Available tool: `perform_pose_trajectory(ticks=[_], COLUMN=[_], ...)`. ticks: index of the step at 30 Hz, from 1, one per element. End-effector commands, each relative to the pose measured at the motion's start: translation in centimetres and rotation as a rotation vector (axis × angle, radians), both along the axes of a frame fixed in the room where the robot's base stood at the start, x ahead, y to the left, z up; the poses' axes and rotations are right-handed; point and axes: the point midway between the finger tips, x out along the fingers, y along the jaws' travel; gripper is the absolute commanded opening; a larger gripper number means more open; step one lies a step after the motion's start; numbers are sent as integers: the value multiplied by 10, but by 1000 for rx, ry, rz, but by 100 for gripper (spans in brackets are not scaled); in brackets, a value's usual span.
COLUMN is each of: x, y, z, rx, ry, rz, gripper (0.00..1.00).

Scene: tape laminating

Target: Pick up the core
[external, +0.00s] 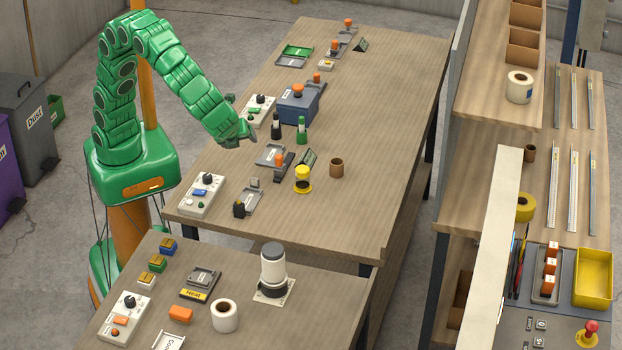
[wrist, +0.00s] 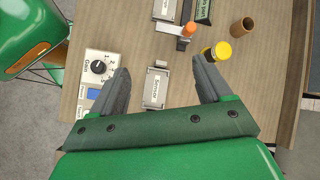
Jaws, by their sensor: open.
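A small brown cardboard core (external: 336,168) stands upright on the wooden table, right of the yellow-capped bottle. It also shows at the top right of the wrist view (wrist: 242,27), beyond the right finger and apart from it. My gripper (external: 246,132) is above the table, left of the core in the external view. In the wrist view my gripper (wrist: 161,68) has its two grey fingers spread wide with nothing held between them. The grey sensor box (wrist: 157,88) lies below, in the gap between the fingers.
The yellow-capped bottle (external: 303,179) stands close to the core's left. Green and black bottles (external: 301,130) stand behind it. A dial box (external: 202,195) sits at the table's left edge. Another brown core (external: 529,153) is on the right bench. The table right of the core is clear.

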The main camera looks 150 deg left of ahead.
Motion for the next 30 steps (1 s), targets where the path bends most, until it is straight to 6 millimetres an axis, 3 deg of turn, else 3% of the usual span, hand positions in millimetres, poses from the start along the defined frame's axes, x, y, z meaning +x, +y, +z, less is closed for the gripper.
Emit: perform_pose_trajectory(ticks=[15, 30], x=[47, 67], y=[114, 216], z=[-45, -100], rx=[61, 89], ry=[206, 414], rz=[-109, -195], gripper=[78, 78])
